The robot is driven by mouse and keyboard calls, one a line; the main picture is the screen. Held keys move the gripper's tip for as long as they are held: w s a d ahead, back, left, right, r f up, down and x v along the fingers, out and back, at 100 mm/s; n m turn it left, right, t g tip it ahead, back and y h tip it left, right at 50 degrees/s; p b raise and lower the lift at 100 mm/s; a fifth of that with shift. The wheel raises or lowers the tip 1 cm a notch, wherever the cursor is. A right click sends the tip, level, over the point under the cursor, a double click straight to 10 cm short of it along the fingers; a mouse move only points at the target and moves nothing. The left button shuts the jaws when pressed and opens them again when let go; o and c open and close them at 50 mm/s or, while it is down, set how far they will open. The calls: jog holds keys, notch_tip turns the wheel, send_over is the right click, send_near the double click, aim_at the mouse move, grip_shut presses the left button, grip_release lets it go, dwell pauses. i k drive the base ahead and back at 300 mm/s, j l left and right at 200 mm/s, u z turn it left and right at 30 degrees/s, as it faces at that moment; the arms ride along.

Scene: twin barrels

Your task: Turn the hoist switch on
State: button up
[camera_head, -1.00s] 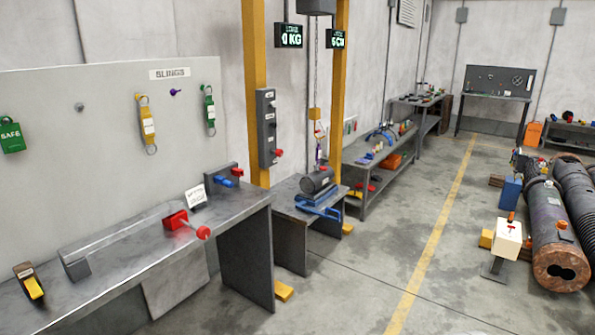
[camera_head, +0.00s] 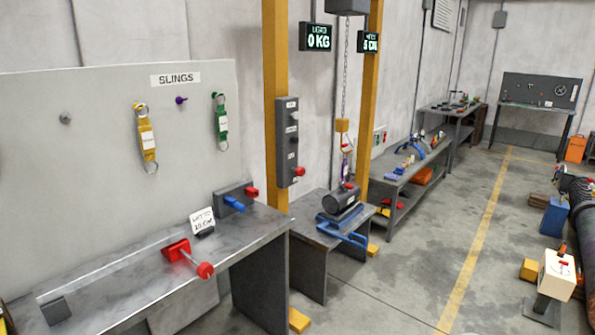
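A tall grey control box (camera_head: 287,141) is fixed on the near yellow post, left of the hoist. The hoist chain (camera_head: 345,75) hangs between the yellow posts to a yellow block (camera_head: 342,126) and hook, above a dark cylinder (camera_head: 341,199) on a low table. My gripper is not in view.
A grey bench (camera_head: 120,293) with a red-handled tool (camera_head: 187,257) and a blue-handled device (camera_head: 236,204) stands in front at left. The low table (camera_head: 309,238) is beyond it. Open floor (camera_head: 400,290) lies at right, with a white box on a stand (camera_head: 556,274).

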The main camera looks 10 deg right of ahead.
aim_at(299, 171)
jog(key=i+l+u, duration=0.15)
jog(key=i+l, duration=0.65)
jog(key=i+l+u, duration=0.15)
jog(key=i+l, duration=0.75)
jog(key=i+l+u, duration=0.15)
jog(key=i+l, duration=0.7)
jog(key=l, duration=0.15)
